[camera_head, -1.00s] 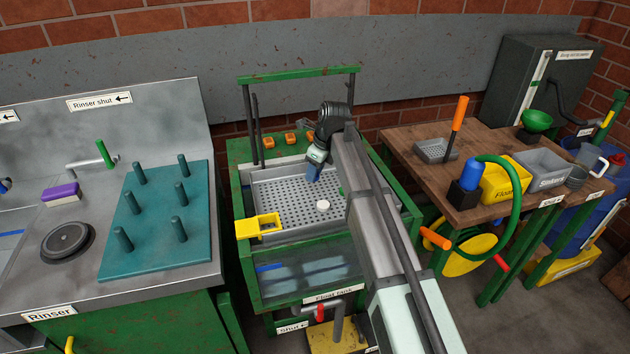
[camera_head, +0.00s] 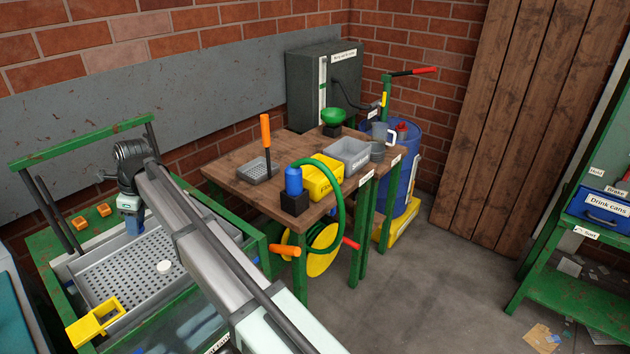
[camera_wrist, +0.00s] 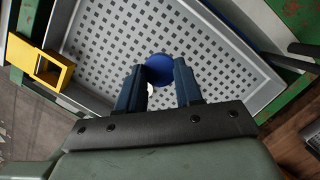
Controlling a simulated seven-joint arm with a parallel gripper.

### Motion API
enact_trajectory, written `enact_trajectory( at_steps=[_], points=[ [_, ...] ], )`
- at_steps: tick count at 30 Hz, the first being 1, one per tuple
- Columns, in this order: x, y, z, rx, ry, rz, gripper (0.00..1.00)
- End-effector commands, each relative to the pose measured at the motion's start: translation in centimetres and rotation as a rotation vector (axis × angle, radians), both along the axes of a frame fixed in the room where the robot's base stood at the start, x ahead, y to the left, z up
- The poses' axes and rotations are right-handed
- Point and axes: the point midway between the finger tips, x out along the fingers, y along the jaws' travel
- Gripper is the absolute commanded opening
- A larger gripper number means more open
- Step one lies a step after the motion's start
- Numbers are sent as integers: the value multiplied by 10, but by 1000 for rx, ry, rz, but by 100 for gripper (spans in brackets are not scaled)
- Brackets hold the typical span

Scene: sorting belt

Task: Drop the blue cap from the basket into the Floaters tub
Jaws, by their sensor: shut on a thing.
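The blue cap (camera_wrist: 159,69) is between the fingertips of my gripper (camera_wrist: 158,82) in the wrist view, and the jaws are shut on it. In the head view my gripper (camera_head: 132,224) is over the back part of the grey perforated basket (camera_head: 112,285); the cap cannot be made out there. The basket also fills most of the wrist view (camera_wrist: 225,65). The yellow Floaters tub (camera_head: 322,178) stands on the wooden table to the right of the basket, its label partly seen.
The grey Sinkers tub (camera_head: 350,154) stands beside the yellow tub on the wooden table (camera_head: 235,178). A white round piece (camera_head: 164,267) lies in the basket.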

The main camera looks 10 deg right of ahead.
Motion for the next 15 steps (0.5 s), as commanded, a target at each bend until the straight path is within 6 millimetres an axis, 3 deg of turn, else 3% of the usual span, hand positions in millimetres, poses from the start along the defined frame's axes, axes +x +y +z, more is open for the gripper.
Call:
enact_trajectory(
  at_steps=[15],
  points=[
    [4, -3, 0, 0, 0, -6, 8]
  ],
)
